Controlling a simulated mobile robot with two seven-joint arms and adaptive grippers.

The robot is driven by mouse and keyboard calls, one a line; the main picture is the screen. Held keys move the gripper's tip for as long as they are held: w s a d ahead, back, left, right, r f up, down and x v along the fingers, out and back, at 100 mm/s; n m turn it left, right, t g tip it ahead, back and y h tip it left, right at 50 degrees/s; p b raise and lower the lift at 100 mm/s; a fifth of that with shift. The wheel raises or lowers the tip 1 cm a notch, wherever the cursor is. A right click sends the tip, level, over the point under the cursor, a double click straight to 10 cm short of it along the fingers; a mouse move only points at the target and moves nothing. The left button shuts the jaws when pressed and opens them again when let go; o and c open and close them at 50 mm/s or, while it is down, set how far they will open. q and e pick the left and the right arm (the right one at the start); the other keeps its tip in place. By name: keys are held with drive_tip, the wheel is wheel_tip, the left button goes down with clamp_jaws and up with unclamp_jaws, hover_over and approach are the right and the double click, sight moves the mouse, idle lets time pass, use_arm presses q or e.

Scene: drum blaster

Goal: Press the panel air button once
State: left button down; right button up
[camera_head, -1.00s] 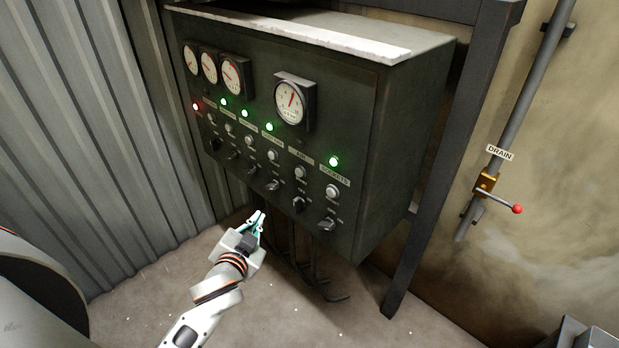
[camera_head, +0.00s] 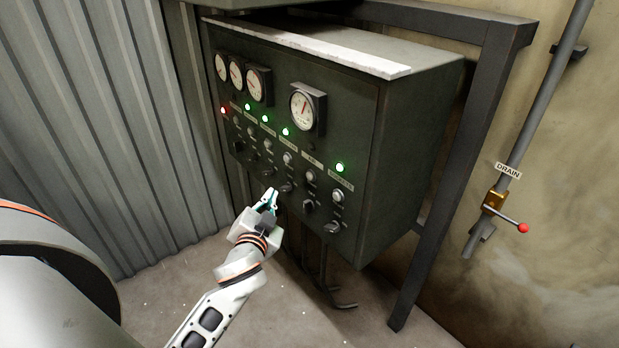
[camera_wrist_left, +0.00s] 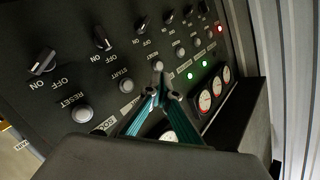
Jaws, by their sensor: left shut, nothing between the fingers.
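The dark control panel (camera_head: 365,150) hangs in the middle of the head view. The air button (camera_head: 311,176) is a small round pale button under a label that seems to read AIR, with a dark switch below it. In the left wrist view the air button (camera_wrist_left: 127,86) is marked START. My left gripper (camera_head: 270,193) is shut and empty, low in front of the panel and left of the air button. In the left wrist view its teal fingertips (camera_wrist_left: 160,87) overlap the panel right of the air button; whether they touch it cannot be told. My right gripper is out of view.
The RESET button (camera_head: 338,196) is right of the air button. Gauges (camera_head: 303,107) and lit green lamps (camera_head: 340,168) are above the buttons. A steel post (camera_head: 440,210) and a drain valve (camera_head: 495,201) stand right; a corrugated wall (camera_head: 80,130) is left.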

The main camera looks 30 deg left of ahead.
sight(310, 176)
use_arm(q)
drive_tip(key=shift+w, duration=0.1)
drive_tip(key=w+d+b, duration=0.1)
drive_tip(key=w+d, duration=0.2)
drive_tip(key=w, duration=0.5)
drive_tip(key=shift+d+b, duration=0.2)
drive_tip(key=shift+b, duration=0.1)
drive_tip(key=shift+w+d, duration=0.1)
idle(1.3)
drive_tip(key=shift+w+d, duration=0.1)
drive_tip(key=shift+w, duration=0.15)
drive_tip(key=shift+w+d, duration=0.15)
drive_tip(key=shift+w, duration=0.3)
idle(0.9)
drive_tip(key=shift+s, duration=0.1)
drive_tip(key=shift+s+a+p, duration=0.3)
drive_tip(key=shift+s+p, duration=0.2)
drive_tip(key=shift+s, duration=0.25)
